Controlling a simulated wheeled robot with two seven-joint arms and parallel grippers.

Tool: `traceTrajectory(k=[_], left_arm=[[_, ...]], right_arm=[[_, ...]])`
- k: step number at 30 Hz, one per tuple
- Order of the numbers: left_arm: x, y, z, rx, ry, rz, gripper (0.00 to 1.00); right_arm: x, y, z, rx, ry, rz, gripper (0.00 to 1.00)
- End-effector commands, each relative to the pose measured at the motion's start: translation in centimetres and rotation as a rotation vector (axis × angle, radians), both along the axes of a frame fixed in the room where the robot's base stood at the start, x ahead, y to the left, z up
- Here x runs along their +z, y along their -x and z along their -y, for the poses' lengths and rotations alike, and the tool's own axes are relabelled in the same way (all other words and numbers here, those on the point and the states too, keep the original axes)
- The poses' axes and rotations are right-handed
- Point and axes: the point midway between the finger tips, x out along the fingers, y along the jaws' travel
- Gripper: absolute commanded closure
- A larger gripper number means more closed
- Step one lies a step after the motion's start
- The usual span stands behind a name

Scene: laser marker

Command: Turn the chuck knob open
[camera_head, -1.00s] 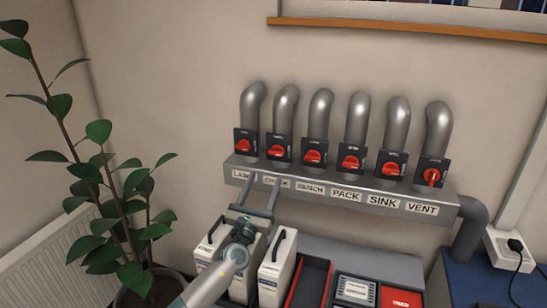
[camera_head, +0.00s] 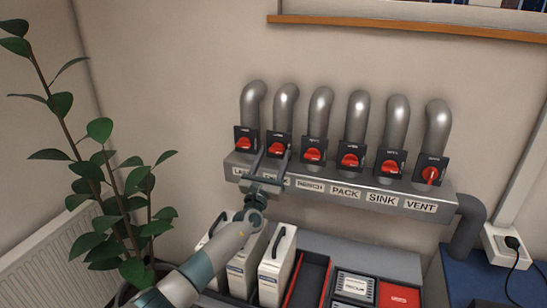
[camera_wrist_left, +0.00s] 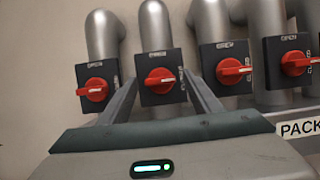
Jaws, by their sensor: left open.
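The chuck knob (camera_head: 277,147) is a red rotary handle on a black square plate, second from the left on a grey manifold. It also shows at the middle of the left wrist view (camera_wrist_left: 160,81), with its handle lying roughly sideways. My left gripper (camera_head: 272,158) is open in front of it. In the wrist view the two fingers reach toward the knob, one on each side, with nothing gripped. I cannot tell whether they touch its plate. The chuck label is partly covered by the gripper. My right gripper is not in view.
The laser knob (camera_head: 244,143) and bench knob (camera_head: 312,154) flank it closely, each below a grey pipe. The vent knob (camera_head: 431,175) at the far right stands more upright.

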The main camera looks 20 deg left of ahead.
Motion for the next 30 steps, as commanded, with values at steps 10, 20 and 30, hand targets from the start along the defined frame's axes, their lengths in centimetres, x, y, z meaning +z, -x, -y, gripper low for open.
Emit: traceTrajectory(k=[10,20,30], left_arm=[[0.0,0.0,0.0,0.0,0.0,0.0,0.83],[-0.1,0.1,0.1,-0.001,0.031,-0.001,0.83],[-0.2,0.1,0.3,-0.001,0.208,-0.006,0.83]], right_arm=[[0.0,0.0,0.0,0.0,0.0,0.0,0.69],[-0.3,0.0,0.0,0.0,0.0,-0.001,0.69],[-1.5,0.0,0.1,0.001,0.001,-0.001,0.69]])
